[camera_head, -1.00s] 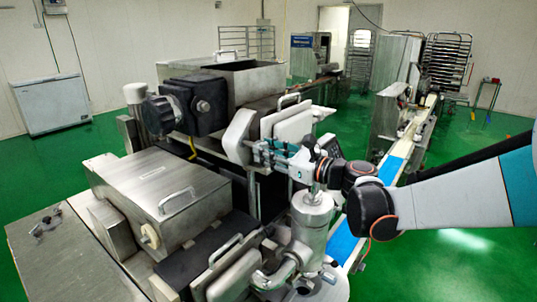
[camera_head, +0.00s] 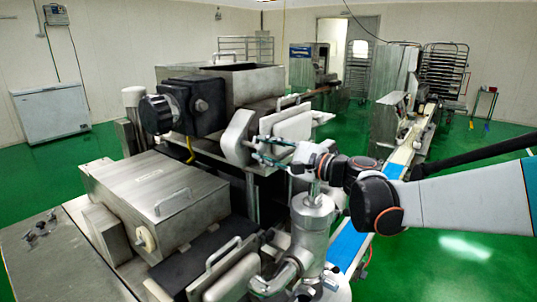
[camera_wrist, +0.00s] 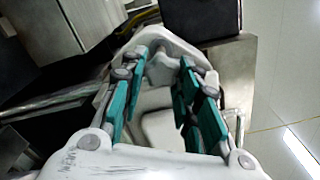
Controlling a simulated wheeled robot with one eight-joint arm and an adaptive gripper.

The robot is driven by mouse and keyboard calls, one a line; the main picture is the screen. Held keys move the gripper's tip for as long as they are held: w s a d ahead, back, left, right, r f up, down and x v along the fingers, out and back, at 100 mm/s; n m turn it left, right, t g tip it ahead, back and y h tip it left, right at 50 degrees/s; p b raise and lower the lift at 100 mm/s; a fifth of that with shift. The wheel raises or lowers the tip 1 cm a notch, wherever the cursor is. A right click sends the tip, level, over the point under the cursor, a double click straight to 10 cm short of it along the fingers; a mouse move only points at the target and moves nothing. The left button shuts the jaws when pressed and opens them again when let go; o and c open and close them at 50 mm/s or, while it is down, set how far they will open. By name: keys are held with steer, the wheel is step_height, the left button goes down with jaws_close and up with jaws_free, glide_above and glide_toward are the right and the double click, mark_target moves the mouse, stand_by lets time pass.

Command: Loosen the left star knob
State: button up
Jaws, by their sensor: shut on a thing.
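The left star knob is a grey lobed piece (camera_wrist: 162,68) between my fingertips in the wrist view. It sits against the pale grey rounded housing (camera_wrist: 185,45). My gripper (camera_wrist: 164,62) has its teal fingers on either side of the knob and is shut on it. In the head view my gripper (camera_head: 256,150) reaches in from the right to the same grey housing (camera_head: 236,138). The knob itself is too small and covered by the fingers to make out there.
A steel-lidded box (camera_head: 155,190) stands to the front left. A vertical steel cylinder (camera_head: 313,225) rises close below my wrist. A black motor block (camera_head: 195,105) lies left of the housing. A blue conveyor belt (camera_head: 345,245) runs behind the cylinder.

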steer(key=n, duration=0.4)
steer(key=shift+r+n+b, duration=0.1)
steer(key=shift+n+b, duration=0.3)
stand_by(0.4)
steer(key=o, duration=1.1)
steer(key=shift+c, duration=0.2)
steer(key=v, duration=1.2)
steer(key=shift+a, duration=0.1)
